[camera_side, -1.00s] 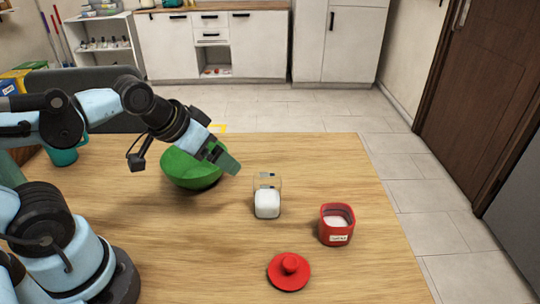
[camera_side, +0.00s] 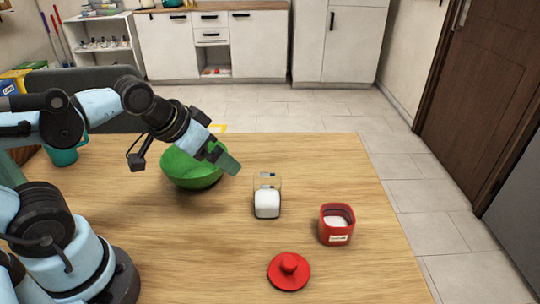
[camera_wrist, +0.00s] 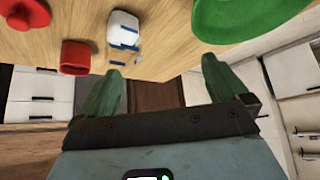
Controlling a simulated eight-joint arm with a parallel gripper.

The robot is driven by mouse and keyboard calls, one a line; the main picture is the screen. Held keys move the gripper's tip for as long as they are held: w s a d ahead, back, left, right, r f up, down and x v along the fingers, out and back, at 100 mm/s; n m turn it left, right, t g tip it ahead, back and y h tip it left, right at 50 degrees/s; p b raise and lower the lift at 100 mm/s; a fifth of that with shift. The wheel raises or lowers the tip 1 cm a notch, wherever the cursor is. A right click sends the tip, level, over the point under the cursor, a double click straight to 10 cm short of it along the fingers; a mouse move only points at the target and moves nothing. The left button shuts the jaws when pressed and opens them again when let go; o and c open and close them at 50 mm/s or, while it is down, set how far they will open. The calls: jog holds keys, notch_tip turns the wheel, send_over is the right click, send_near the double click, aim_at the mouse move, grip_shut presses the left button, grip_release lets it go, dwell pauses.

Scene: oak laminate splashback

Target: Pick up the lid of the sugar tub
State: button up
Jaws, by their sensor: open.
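The red lid (camera_side: 289,271), a round disc with a knob, lies flat on the table near the front edge in the side view. It shows at the top left of the wrist view (camera_wrist: 24,18). The red sugar tub (camera_side: 336,229) stands uncovered behind and to the right of the lid, with white contents and a pale label; it also shows in the wrist view (camera_wrist: 76,57). My gripper (camera_side: 228,164) is open and empty, above the table beside the green bowl and well away from the lid. Its two green fingers stand apart in the wrist view (camera_wrist: 165,78).
A clear container with white contents (camera_side: 267,204) stands mid-table, between my gripper and the tub. A green bowl (camera_side: 190,172) sits below and behind my gripper. A teal mug (camera_side: 63,155) stands at the left. The table (camera_side: 200,265) is bare left of the lid.

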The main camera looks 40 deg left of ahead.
jog(key=m+g+h, duration=0.4)
jog(key=m+g, duration=0.1)
jog(key=m, duration=0.9)
send_near(289, 261)
jog(key=shift+w+a+x, duration=0.1)
jog(key=shift+a+x, duration=0.05)
jog(key=shift+x, duration=1.15)
jog(key=shift+w+a+x, duration=0.15)
jog(key=shift+a+x, duration=0.05)
jog(key=shift+x, duration=1.15)
jog(key=shift+w+d+f+g, duration=0.1)
jog(key=shift+d+f, duration=0.2)
jog(key=shift+f, duration=0.25)
jog(key=shift+d+f+g, duration=0.1)
jog(key=shift+d+f, duration=0.25)
jog(key=shift+f, duration=0.25)
jog(key=shift+w+d+f+g, duration=0.1)
jog(key=shift+d+f, duration=0.2)
jog(key=shift+f, duration=0.25)
jog(key=shift+x, duration=0.75)
jog(key=c, duration=0.9)
